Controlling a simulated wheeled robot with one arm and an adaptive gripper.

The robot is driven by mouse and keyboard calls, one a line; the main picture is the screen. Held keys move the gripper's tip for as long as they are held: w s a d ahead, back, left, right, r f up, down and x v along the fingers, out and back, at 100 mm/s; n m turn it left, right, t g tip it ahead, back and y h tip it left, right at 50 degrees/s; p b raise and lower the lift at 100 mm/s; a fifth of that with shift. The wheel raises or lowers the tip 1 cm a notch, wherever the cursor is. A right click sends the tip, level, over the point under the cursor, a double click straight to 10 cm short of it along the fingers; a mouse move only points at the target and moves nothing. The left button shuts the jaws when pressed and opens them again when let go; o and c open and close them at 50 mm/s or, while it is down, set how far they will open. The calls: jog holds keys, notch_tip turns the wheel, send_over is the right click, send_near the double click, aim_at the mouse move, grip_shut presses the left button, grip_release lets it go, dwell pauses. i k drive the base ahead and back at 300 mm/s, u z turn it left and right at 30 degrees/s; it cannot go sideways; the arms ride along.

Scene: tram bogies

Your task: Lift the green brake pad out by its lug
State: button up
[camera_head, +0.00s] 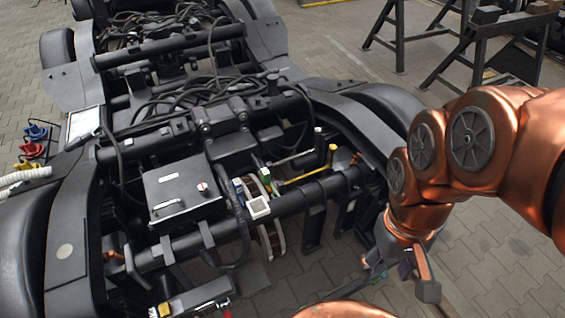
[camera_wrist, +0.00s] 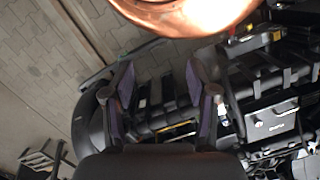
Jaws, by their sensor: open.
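A small green piece (camera_head: 265,179), likely the green brake pad, stands at the brake disc (camera_head: 276,238) in the middle of the near bogie. Its lug is too small to make out. My gripper (camera_head: 402,280) hangs low at the right, outside the bogie frame and well apart from the green piece. In the wrist view my gripper (camera_wrist: 160,82) shows two spread fingers with purple inner faces and nothing between them. I cannot pick out the green piece in the wrist view.
A black box (camera_head: 182,193) with a handle sits left of the disc. A yellow-handled bar (camera_head: 308,177) lies right of it. A dark tube (camera_head: 290,203) crosses in front. The right wheel cover (camera_head: 388,108) stands near my arm. Paving (camera_head: 480,270) is clear at right.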

aim_at(265, 177)
jog(key=u, duration=2.85)
jog(key=k, duration=0.65)
jog(key=z, duration=0.85)
jog(key=i, duration=0.4)
jog(key=u, duration=0.15)
